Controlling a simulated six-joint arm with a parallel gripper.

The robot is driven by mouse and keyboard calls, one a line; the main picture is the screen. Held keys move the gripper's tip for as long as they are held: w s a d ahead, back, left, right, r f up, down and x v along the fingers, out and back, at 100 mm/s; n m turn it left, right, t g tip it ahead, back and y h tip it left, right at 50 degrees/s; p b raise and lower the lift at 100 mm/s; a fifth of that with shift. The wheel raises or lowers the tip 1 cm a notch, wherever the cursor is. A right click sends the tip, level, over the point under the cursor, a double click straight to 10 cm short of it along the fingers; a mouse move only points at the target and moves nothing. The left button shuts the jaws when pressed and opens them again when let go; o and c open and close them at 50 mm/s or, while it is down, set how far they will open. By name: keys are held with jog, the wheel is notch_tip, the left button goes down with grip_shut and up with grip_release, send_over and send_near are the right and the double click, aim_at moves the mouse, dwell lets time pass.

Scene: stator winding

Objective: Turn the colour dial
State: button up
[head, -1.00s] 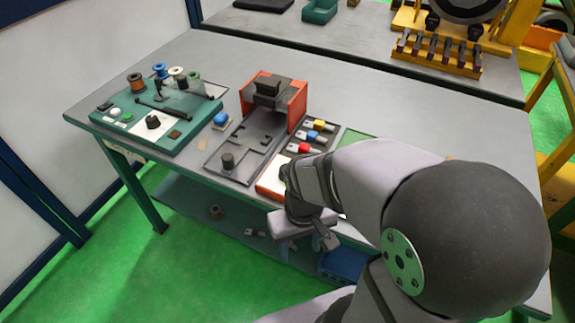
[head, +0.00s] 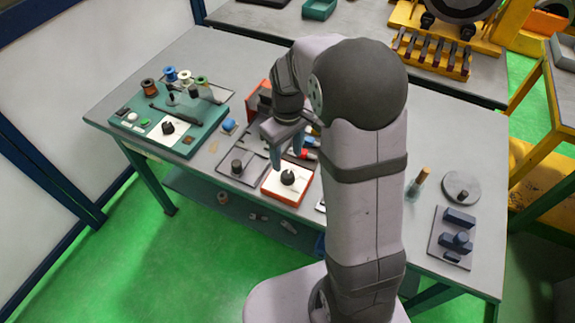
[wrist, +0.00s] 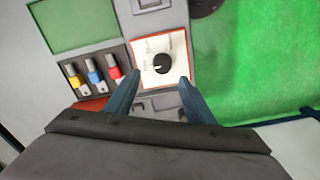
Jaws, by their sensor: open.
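The black dial knob (head: 288,177) stands on a white-topped, orange-sided box (head: 272,188) at the table's front edge. In the wrist view the knob (wrist: 161,63) has a pale pointer line and sits on the white face (wrist: 150,45) with small marks around it. My gripper (head: 287,154) is open and empty, pointing down just above and behind the knob in the head view. In the wrist view its two blue fingers (wrist: 159,79) spread to either side, with the knob between and a little beyond the tips. Contact with the knob does not show.
Red, blue and yellow pieces (wrist: 95,74) lie in slots beside the box. A grey tray with a dark knob (head: 237,166) is left of it. A teal board (head: 185,146) with spools and another black knob is farther left. Dark blocks (head: 459,218) and a disc (head: 462,188) lie right.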

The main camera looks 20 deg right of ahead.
aim_at(288, 174)
jog(key=n, duration=0.2)
jog(key=shift+s+r+n, duration=0.2)
jog(key=shift+n, duration=0.9)
jog(key=shift+s+f, duration=0.1)
jog(key=shift+f, duration=0.05)
jog(key=shift+f+p, duration=1)
jog(key=shift+f, duration=2.5)
jog(key=c, duration=1.1)
